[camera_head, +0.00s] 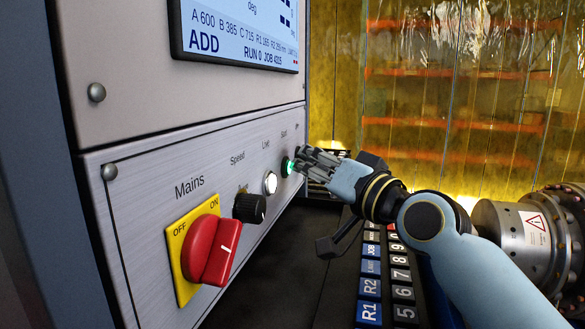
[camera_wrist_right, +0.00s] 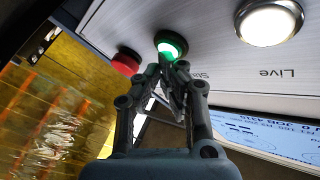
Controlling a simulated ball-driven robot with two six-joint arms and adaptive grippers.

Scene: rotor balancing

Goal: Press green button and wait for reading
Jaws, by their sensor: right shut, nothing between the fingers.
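The green button (camera_head: 286,167) is lit, at the right end of the control panel's lower strip, under the label "Start". It glows bright green in the right wrist view (camera_wrist_right: 170,43). My right gripper (camera_head: 299,165) is shut and empty, its fingertips at the button's front. In the right wrist view the fingertips (camera_wrist_right: 172,70) overlap the button's lower edge; I cannot tell if they press it. My left gripper is not in view.
The panel also holds a red mains switch (camera_head: 212,250) on a yellow plate, a black speed knob (camera_head: 249,208) and a lit white "Live" lamp (camera_head: 270,182). A red button (camera_wrist_right: 126,62) sits beside the green one. A keypad (camera_head: 385,275) lies below; machinery (camera_head: 520,240) stands right.

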